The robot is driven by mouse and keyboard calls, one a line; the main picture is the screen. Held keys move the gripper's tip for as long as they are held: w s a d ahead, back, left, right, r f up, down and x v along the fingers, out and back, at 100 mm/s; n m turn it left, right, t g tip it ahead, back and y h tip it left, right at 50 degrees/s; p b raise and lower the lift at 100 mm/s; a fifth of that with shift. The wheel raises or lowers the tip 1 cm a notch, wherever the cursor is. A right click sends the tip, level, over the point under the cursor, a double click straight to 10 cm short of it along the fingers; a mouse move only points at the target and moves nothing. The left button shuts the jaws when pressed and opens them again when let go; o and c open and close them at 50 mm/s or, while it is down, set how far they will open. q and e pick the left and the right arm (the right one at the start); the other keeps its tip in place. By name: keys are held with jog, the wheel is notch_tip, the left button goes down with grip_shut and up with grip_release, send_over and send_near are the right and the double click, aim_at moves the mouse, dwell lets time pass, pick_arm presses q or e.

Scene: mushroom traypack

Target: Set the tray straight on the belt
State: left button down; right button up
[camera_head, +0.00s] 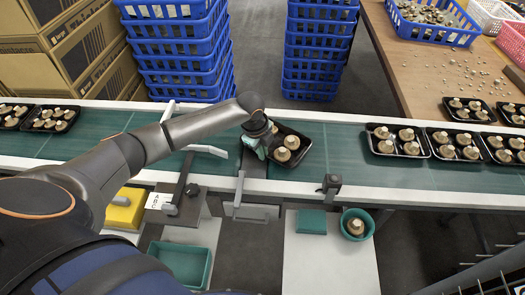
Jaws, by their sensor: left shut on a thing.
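A black tray (303,137) with several brown mushrooms lies on the green belt (342,155) in the middle of the view. It sits turned at an angle to the belt's edges. My left arm reaches in from the left, and my left gripper (258,147) is at the tray's left end, shut on it. The gripper and wrist hide that end of the tray. My right gripper is not in view.
Guide bars (207,150) and a metal plate (238,190) stand left of the tray; a small bracket (330,188) sits on the near rail. More filled trays (398,128) line the belt at right. A green bowl (369,221) holding a mushroom stands in front.

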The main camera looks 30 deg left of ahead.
pick_arm(q)
jog(key=shift+p+v, duration=1.2)
jog(key=shift+p, duration=0.2)
jog(key=shift+w+r+p, duration=0.2)
jog(key=shift+r+p, duration=0.85)
jog(key=shift+r, duration=0.45)
jog(key=shift+v, duration=0.8)
jog(key=shift+w+d, duration=0.15)
jog(key=shift+w, duration=0.05)
